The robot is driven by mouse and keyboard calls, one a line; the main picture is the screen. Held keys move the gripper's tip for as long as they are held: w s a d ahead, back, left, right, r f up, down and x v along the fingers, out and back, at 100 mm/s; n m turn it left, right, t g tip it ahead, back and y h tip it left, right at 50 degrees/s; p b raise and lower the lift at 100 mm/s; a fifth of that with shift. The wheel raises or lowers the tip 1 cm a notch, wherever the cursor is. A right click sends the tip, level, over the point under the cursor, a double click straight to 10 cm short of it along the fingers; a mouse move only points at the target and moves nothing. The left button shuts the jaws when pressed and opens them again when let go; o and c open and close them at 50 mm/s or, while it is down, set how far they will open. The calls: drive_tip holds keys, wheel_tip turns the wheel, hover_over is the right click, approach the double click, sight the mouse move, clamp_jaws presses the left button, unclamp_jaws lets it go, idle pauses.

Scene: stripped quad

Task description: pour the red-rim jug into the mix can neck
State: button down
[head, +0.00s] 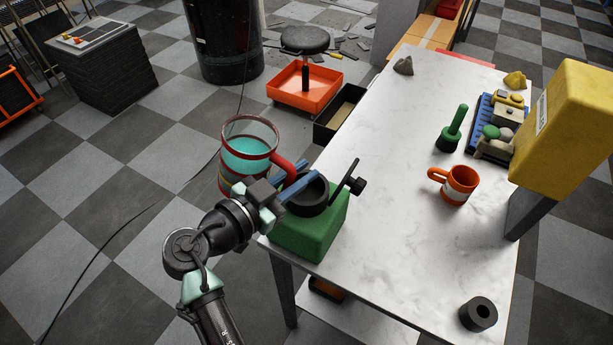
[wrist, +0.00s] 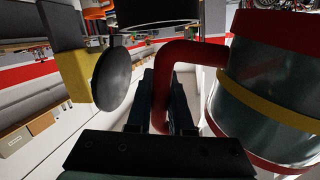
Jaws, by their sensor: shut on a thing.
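The red-rim jug (head: 247,160) is clear, with a red rim, a red handle and teal liquid inside. My gripper (head: 296,184) is shut on its handle and holds the jug off the floor, left of the table. The jug looks near upright. In the wrist view the jug (wrist: 275,85) fills the right side, its red handle (wrist: 182,52) running down between my gripper's fingers (wrist: 163,105). The mix can (head: 318,232) is a green body with a wide black neck (head: 308,196), at the table's near left corner. My fingers partly cover the neck, right of the jug.
A black lever with a knob (head: 357,185) sticks up beside the neck. The table's middle is clear.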

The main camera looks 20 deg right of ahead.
drive_tip(key=shift+s+d+f+m+y+p, duration=0.15)
drive_tip(key=shift+d+f+m+y+p, duration=0.2)
drive_tip(key=shift+f+m+y+p, duration=0.65)
drive_tip(key=shift+d+r+p, duration=0.15)
drive_tip(key=shift+r+p, duration=0.05)
drive_tip(key=shift+p, duration=0.75)
drive_tip(key=shift+s+f+y, duration=0.1)
drive_tip(key=shift+f+y, duration=0.1)
drive_tip(key=shift+y, duration=0.1)
drive_tip(key=shift+m+p, duration=0.3)
drive_tip(key=shift+p, duration=0.25)
drive_tip(key=shift+a+m+y+p, duration=0.2)
drive_tip(key=shift+m+y+p, duration=0.2)
drive_tip(key=shift+y+p, duration=0.75)
drive_tip(key=shift+w+a+m+t+y+p, duration=0.5)
drive_tip(key=shift+a+m+y+p, duration=0.25)
drive_tip(key=shift+p, duration=1.3)
idle(2.0)
